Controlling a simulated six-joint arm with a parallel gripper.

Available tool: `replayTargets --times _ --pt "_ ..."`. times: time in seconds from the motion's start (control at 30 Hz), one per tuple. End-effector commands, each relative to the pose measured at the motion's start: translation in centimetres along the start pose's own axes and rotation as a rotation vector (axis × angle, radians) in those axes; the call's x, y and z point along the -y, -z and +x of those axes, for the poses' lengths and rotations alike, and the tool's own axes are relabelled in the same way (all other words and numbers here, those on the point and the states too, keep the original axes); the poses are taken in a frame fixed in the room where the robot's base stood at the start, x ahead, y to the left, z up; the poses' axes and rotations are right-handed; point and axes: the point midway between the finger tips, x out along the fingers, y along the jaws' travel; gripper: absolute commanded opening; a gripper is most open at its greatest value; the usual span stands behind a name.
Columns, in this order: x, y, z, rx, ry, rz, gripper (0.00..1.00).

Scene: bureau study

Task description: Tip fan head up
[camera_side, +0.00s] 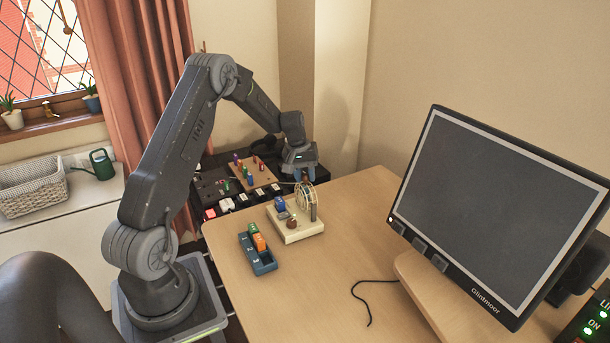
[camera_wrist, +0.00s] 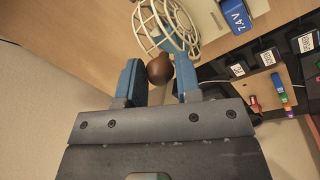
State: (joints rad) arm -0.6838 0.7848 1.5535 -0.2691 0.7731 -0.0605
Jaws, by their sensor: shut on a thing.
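The fan stands near the left part of the desk, its cream base (camera_side: 300,233) flat on the wood and its round wire head (camera_side: 307,202) seen nearly edge-on in the side view. In the wrist view the cream cage (camera_wrist: 166,22) is seen close up. A round brown knob (camera_wrist: 160,69) at the head lies between the blue fingers of my gripper (camera_wrist: 159,76). My gripper (camera_side: 305,177) is shut on this knob, just above and behind the fan head. The exact tilt of the head is hard to tell.
A blue 7.4V block (camera_side: 280,204) and a brown part (camera_side: 291,222) sit on the fan base. A blue tray (camera_side: 262,262) with green and orange blocks lies in front. Chargers (camera_side: 227,205) and a wooden pegboard (camera_side: 250,174) stand behind. A monitor (camera_side: 500,210) fills the right.

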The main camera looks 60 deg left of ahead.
Motion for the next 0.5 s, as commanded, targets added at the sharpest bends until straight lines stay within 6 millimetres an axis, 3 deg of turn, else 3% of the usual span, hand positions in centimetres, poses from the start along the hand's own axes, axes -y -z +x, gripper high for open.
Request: replayTargets --times 0.2,0.5 --pt "0.00 0.01 -0.04 0.000 0.000 0.000 0.00" --pt "-0.12 0.11 -0.05 0.005 0.009 -0.002 0.00"
